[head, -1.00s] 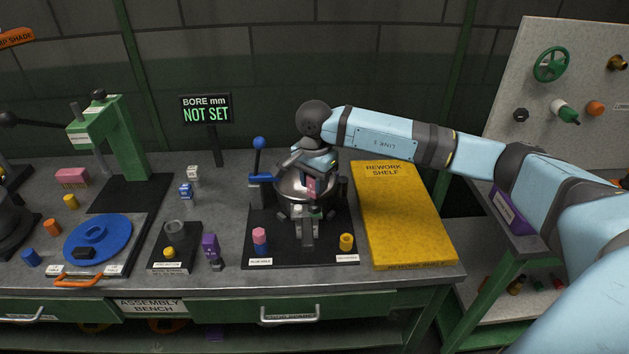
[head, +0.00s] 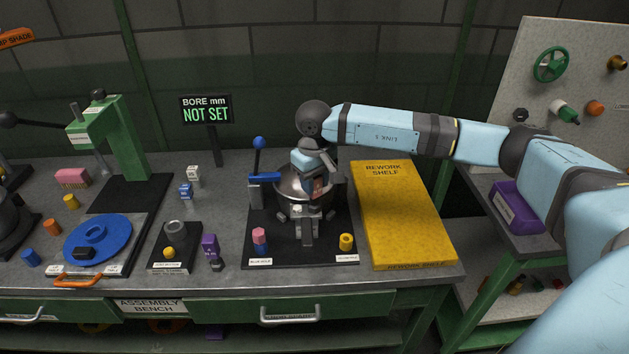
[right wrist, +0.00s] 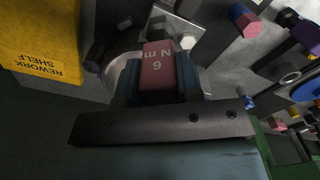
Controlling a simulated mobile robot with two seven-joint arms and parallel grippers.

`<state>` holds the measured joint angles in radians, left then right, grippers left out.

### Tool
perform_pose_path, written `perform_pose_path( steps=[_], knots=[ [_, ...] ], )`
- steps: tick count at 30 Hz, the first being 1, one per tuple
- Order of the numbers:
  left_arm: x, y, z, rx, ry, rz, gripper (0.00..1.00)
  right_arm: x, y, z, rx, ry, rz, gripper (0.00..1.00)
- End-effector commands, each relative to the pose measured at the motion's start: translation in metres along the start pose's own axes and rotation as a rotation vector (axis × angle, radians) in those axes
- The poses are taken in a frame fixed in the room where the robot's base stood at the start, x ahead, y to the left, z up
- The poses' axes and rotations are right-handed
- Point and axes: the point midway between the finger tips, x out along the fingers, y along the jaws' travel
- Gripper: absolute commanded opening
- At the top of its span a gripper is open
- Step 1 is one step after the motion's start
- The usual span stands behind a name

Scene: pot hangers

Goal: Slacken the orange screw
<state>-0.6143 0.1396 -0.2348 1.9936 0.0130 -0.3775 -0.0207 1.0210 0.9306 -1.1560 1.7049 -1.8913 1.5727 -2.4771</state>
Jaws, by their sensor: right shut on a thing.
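My right gripper (head: 318,186) points down over the round metal pot (head: 289,182) on a black base plate. It is shut on a red block-shaped tool handle (right wrist: 157,72) marked "6 N m", which shows between the fingers in the right wrist view. The handle's lower end is hidden, so I cannot tell what it touches. No orange screw can be made out at the pot; gripper and handle cover part of it. My left gripper is not in view.
A blue-handled lever (head: 259,160) stands left of the pot. A pink-topped peg (head: 260,239) and a yellow cylinder (head: 346,242) stand in front. The yellow rework shelf (head: 402,215) lies clear to the right. A sign (head: 206,110) reads "NOT SET".

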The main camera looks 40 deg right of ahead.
Motion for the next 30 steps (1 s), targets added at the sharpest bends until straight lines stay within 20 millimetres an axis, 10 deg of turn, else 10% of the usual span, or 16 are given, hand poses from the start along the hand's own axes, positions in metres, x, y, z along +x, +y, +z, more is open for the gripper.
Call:
perform_pose_path(
  steps=[30],
  knots=[
    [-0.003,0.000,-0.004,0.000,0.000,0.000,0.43,-0.012,0.000,0.000,0.110,0.001,0.000,0.00]
  ],
)
